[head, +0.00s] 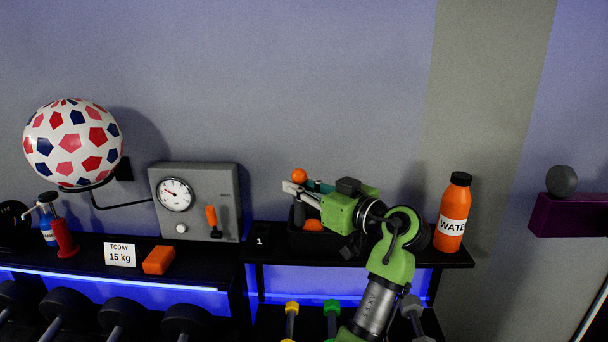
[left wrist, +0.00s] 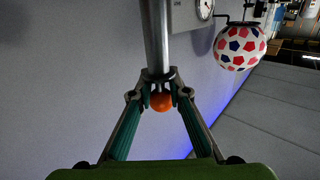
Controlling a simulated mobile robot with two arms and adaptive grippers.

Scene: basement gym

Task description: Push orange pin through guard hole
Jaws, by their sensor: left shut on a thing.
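My left gripper (head: 298,187) reaches in from the right along the wall shelf, pointing left. In the left wrist view its teal fingers (left wrist: 160,92) are closed together at the tips. A round orange knob, which looks like the end of the orange pin (left wrist: 161,102), sits at the fingertips; it also shows in the head view (head: 299,175). A grey metal bar (left wrist: 157,35) runs straight ahead from the fingertips in the wrist view; I cannot tell whether it belongs to the pin. The guard hole cannot be made out. My right gripper is not in view.
A dark bin (head: 298,216) with orange contents stands below the gripper. An orange water bottle (head: 453,212) stands right on the shelf (head: 452,258). Left are a grey gauge box (head: 225,185), an orange block (head: 158,260) and a patterned ball (head: 73,144). Dumbbells lie below.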

